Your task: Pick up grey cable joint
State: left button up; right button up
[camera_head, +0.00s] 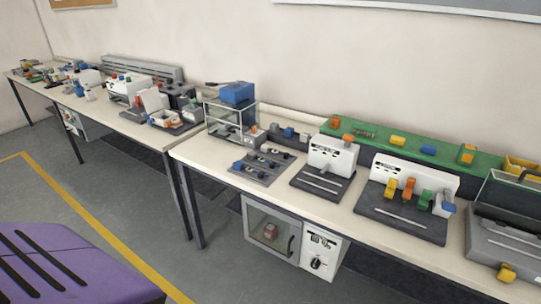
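I cannot make out for certain which thing is the grey cable joint. Small grey or grey-blue pieces stand at several places on the near bench (217,160). One grey-blue piece (445,204) sits at the right end of a row of coloured pieces on a white-backed machine (385,171) with a dark base. Neither of my grippers shows in this view, and nothing is seen held.
A green strip (365,139) with orange, yellow and blue pieces lies along the back. A white machine (333,154) and a dark plate (262,168) stand on the bench. A small oven-like cabinet (271,231) hangs below. Grey floor with a yellow line (105,234) lies in front.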

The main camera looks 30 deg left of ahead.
aim_at(252, 156)
jog(key=i+j, duration=0.15)
jog(key=j, duration=0.15)
jog(key=i+j, duration=0.1)
jog(key=j, duration=0.25)
jog(key=i+j, duration=0.15)
jog(key=j, duration=0.15)
jog(key=i+j, duration=0.1)
jog(key=j, duration=0.25)
